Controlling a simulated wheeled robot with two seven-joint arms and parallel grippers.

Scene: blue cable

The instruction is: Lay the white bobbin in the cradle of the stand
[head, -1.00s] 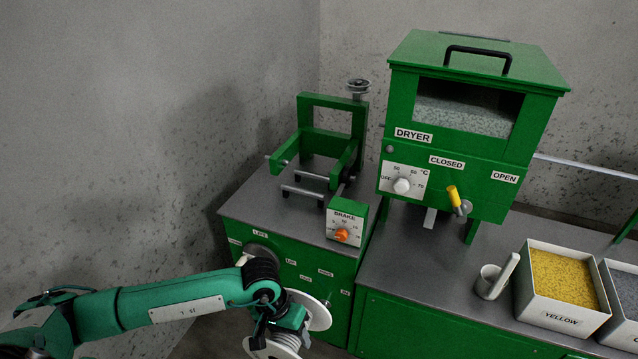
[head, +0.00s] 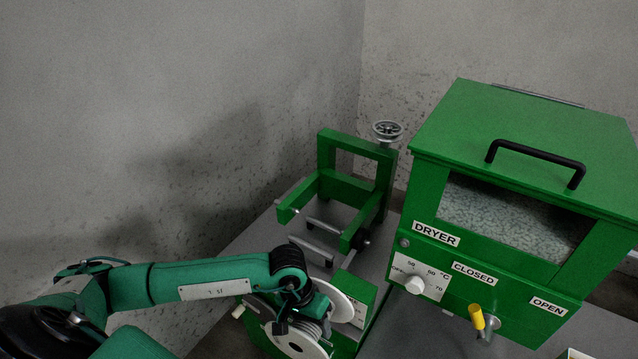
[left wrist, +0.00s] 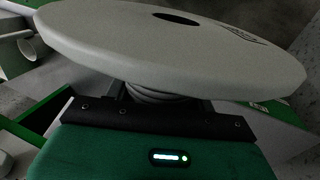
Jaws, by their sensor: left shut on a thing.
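The white bobbin (head: 341,304) hangs in my left gripper (head: 312,318), with one round flange on each side of the jaws. In the left wrist view the near flange of the bobbin (left wrist: 170,45) fills the top, and the jaws close on its wound grey core. The green stand (head: 329,170) is on the grey bench beyond the gripper, with two side arms and grey rods (head: 312,250) low between them. The bobbin is in front of the stand and apart from it. My right gripper is not in view.
A green dryer (head: 520,200) with a yellow-handled lever (head: 477,318) stands close right of the stand. A grey handwheel (head: 387,130) tops the stand's rear right. My arm and the bobbin partly hide the green cabinet front below the bench. A grey wall is behind.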

